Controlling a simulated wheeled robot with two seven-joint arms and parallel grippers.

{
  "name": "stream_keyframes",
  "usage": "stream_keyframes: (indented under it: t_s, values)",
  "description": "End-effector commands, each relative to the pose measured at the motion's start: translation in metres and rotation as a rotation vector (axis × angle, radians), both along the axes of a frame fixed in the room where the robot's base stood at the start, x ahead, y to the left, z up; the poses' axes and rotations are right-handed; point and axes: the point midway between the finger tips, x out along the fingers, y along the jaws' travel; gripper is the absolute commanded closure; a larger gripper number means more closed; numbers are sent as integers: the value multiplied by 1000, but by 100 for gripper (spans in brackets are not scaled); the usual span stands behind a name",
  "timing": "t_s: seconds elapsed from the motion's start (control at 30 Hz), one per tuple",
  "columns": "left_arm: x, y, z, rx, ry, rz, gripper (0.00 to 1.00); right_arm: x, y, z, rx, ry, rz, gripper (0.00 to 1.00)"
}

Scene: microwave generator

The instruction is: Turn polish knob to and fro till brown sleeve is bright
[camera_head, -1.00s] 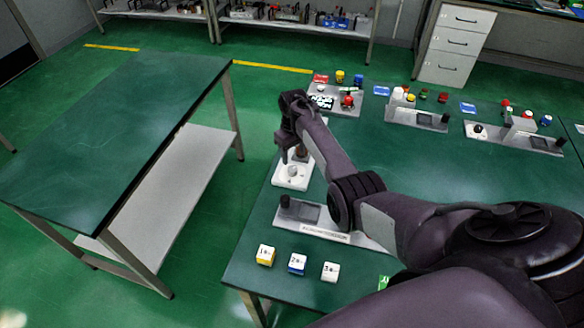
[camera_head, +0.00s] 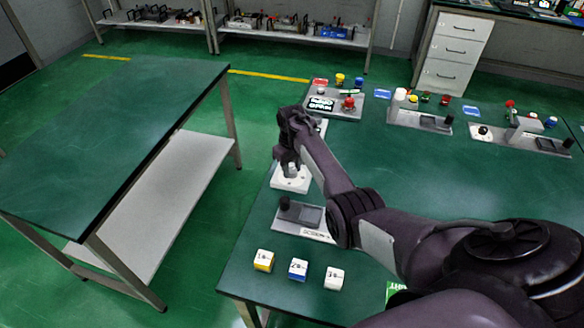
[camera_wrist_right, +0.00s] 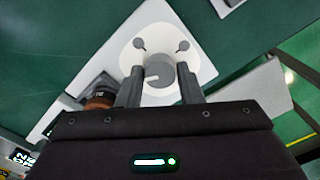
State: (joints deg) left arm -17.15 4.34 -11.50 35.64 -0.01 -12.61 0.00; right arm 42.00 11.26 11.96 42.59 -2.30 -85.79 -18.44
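The polish knob (camera_wrist_right: 158,76), a grey disc with a pale pointer mark, sits on a white round plate on a white base (camera_wrist_right: 206,68). The base also shows in the head view (camera_head: 290,184). My right gripper (camera_wrist_right: 161,68) is open, one finger on each side of the knob; contact is not clear. In the head view my right gripper (camera_head: 291,165) is low over the base and hides most of the knob. The brown sleeve (camera_wrist_right: 100,98) is a dull brown band by a dark cylinder, left of the fingers and partly hidden by my gripper. My left gripper is not in view.
A grey fixture with a black knob (camera_head: 285,203) stands just in front of the base. Yellow, blue and white numbered blocks (camera_head: 298,269) lie at the near edge. Behind is a panel with a red button (camera_head: 349,103). The table's left edge is close.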

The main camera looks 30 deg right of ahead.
Motion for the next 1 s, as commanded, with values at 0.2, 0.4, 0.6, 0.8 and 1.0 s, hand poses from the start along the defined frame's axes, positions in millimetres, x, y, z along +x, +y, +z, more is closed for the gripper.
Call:
stream_keyframes:
  t_s: [0.2,0.4,0.6,0.8,1.0]
  values:
    - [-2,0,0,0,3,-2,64,0,0,0,0,0,0,92]
    - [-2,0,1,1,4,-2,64,0,0,0,0,0,-17,92]
    - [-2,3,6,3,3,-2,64,0,0,1,1,2,-94,92]
    - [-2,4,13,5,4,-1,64,0,0,1,1,2,-244,92]
    - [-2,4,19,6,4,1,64,0,1,1,1,1,-432,92]
